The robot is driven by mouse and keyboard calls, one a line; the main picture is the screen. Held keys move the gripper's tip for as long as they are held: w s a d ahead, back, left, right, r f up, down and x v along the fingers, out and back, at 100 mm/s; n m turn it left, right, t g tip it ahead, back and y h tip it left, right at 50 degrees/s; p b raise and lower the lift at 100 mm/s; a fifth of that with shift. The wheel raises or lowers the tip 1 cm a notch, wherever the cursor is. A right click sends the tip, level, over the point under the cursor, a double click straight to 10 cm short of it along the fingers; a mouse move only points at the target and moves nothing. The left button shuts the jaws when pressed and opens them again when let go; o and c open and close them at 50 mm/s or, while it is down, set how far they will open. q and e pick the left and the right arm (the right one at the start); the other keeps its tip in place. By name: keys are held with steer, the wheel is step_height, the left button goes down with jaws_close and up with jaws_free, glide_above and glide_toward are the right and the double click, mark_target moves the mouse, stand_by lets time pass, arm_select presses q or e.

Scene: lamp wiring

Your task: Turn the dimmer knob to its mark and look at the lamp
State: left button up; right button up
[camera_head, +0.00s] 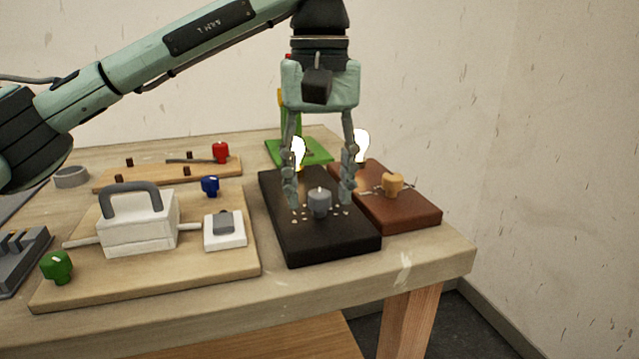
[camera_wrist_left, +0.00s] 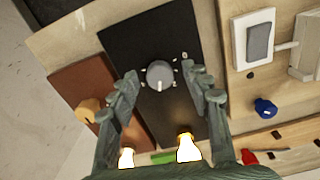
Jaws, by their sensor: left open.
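The dimmer knob (camera_head: 319,202) is a grey round knob on a black board (camera_head: 310,248), with small pale marks around it. It also shows in the left wrist view (camera_wrist_left: 160,74), with a light pointer line on its top. My left gripper (camera_head: 319,203) points down with its fingers apart on either side of the knob; I see no contact. One glowing bulb (camera_head: 298,152) stands at the back of the black board, partly behind a finger. Another glowing bulb (camera_head: 361,146) stands on the brown board (camera_head: 418,217). My right gripper is not in view.
A brown board beside the black one carries an orange knob (camera_head: 393,184). To the left, a wooden board (camera_head: 150,278) holds a white box with a grey handle (camera_head: 138,222) and a white switch (camera_head: 225,230). Green (camera_head: 57,267), blue (camera_head: 210,186) and red (camera_head: 221,152) pieces stand nearby.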

arm_select(q)
jaws_close()
stand_by(0.3)
